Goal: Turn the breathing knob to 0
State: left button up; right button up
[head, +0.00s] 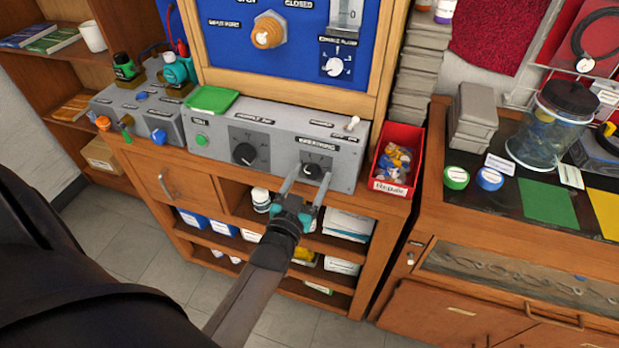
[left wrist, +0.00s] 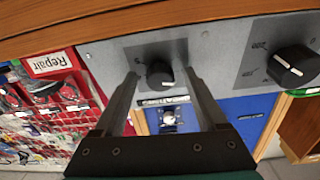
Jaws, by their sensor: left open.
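The breathing knob (head: 312,171) is a black dial with a white pointer mark on the front of a grey control box (head: 345,160), under a label reading BREATHING. My left gripper (head: 307,178) is open, with its two fingers reaching to either side of this knob. In the left wrist view the knob (left wrist: 159,75) sits between the two spread finger tips (left wrist: 161,78). I see a gap on each side there, and I cannot tell whether a finger touches it. The number that its pointer meets is too small to read. My right gripper is not in view.
A larger black knob (head: 244,154) is on the same panel to the left, with a green button (head: 201,139) beyond it. A small white-tipped toggle (head: 352,123) stands on the box top. A red Repair bin (head: 396,160) stands close on the right.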

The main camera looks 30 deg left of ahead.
pick_arm(q)
grip_shut()
dwell(0.7)
